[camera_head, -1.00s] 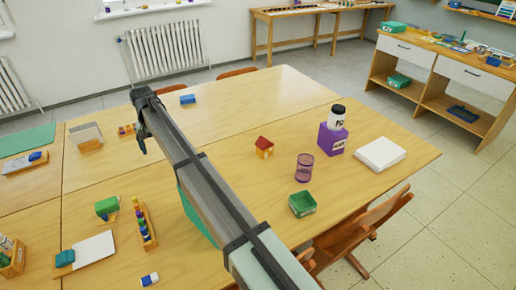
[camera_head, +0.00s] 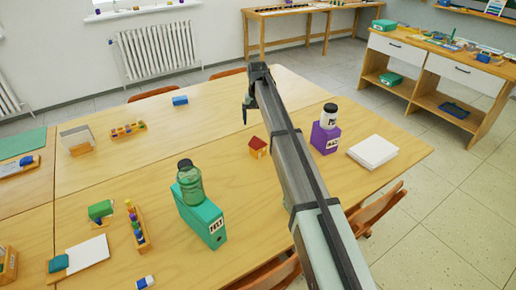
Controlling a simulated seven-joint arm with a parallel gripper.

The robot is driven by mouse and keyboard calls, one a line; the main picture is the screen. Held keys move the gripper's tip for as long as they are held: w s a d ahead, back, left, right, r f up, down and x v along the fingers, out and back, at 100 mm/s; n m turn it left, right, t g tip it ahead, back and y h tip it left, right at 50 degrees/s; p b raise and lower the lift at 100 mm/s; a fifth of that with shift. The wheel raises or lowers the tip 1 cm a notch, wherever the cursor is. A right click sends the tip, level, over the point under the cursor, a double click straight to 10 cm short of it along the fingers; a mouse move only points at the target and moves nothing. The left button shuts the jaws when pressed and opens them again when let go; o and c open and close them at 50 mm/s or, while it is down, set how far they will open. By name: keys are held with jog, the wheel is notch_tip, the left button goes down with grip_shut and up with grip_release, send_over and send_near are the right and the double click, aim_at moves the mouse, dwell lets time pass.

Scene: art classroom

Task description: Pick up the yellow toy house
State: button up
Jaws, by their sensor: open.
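The yellow toy house (camera_head: 258,148) has a red roof and stands on the wooden table, just left of my arm. My gripper (camera_head: 247,112) is at the far end of the arm, above the table and beyond the house in the picture. It points down, apart from the house. Its jaws are open, and nothing shows between them.
A purple box with a white jar (camera_head: 325,133) and a white paper stack (camera_head: 373,152) stand right of my arm. A teal box (camera_head: 201,218) with a green bottle (camera_head: 189,184) stands front left. Table around the house's left is clear.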

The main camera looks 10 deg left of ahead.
aim_at(257, 138)
jog(key=n, duration=0.3)
jog(key=shift+s, duration=0.4)
jog(key=n, duration=0.4)
jog(key=shift+n, duration=0.3)
notch_tip(257, 138, down, 9)
jog(key=shift+s+r, duration=0.1)
jog(key=shift+r, duration=0.05)
jog(key=shift+d+f, duration=0.15)
jog(key=shift+f, duration=2.45)
jog(key=c, duration=0.8)
jog(key=shift+r, duration=0.15)
jog(key=shift+c, duration=0.2)
